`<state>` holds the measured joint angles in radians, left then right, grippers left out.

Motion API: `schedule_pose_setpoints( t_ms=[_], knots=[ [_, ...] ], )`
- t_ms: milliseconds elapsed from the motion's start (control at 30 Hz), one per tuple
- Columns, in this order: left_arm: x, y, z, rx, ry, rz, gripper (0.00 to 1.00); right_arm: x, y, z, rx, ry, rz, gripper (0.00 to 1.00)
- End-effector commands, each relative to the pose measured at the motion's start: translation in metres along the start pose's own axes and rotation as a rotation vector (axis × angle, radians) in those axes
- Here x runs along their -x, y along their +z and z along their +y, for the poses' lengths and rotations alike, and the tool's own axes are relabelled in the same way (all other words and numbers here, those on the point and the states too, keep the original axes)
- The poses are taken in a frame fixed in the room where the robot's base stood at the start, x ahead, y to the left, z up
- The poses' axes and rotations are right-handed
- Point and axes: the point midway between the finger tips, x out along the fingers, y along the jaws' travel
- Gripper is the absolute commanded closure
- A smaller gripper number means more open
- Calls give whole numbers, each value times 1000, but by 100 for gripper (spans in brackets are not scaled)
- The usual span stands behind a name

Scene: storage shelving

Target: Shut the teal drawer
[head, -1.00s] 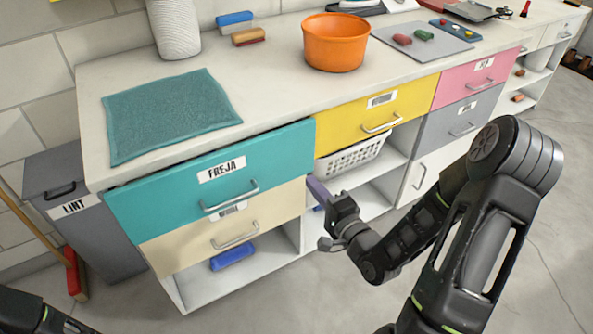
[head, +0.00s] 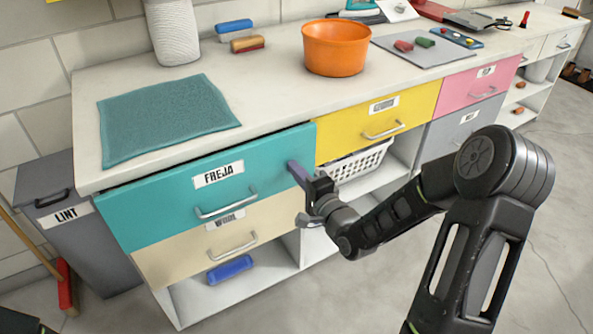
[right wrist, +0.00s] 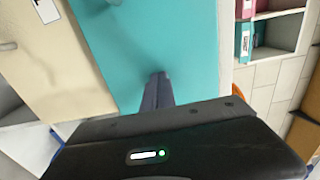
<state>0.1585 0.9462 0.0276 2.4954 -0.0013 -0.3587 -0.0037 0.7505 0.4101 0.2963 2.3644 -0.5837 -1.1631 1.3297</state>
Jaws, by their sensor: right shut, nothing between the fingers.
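The teal drawer (head: 168,218) with the FREJA label and a metal handle (head: 226,205) stands slightly out from the counter, with a dark gap along its top edge. My right gripper (head: 292,168) is shut and empty, its fingertips at the right end of the teal front. In the right wrist view the shut fingers (right wrist: 157,88) point at the teal front (right wrist: 150,40); I cannot tell for sure whether they touch it. My left gripper is not in view.
A cream drawer (head: 170,262) is below and a yellow drawer (head: 345,130) is to the right. A white basket (head: 358,162) sits under the yellow drawer. A teal towel (head: 165,118) and an orange bowl (head: 335,50) lie on the countertop. A grey LINT bin (head: 95,250) stands at left.

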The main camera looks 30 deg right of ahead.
Motion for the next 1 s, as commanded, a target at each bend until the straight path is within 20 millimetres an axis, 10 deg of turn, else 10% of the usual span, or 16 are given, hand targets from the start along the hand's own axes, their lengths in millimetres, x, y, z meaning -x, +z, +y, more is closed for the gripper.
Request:
schedule_pose_setpoints(
  t_ms=[400, 1000],
  knots=[
    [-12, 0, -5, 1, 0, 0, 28, -46, 0, 1, 1, -2, -1, 100],
    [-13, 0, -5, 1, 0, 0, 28, -52, 4, -2, 0, -7, -3, 100]
  ],
)
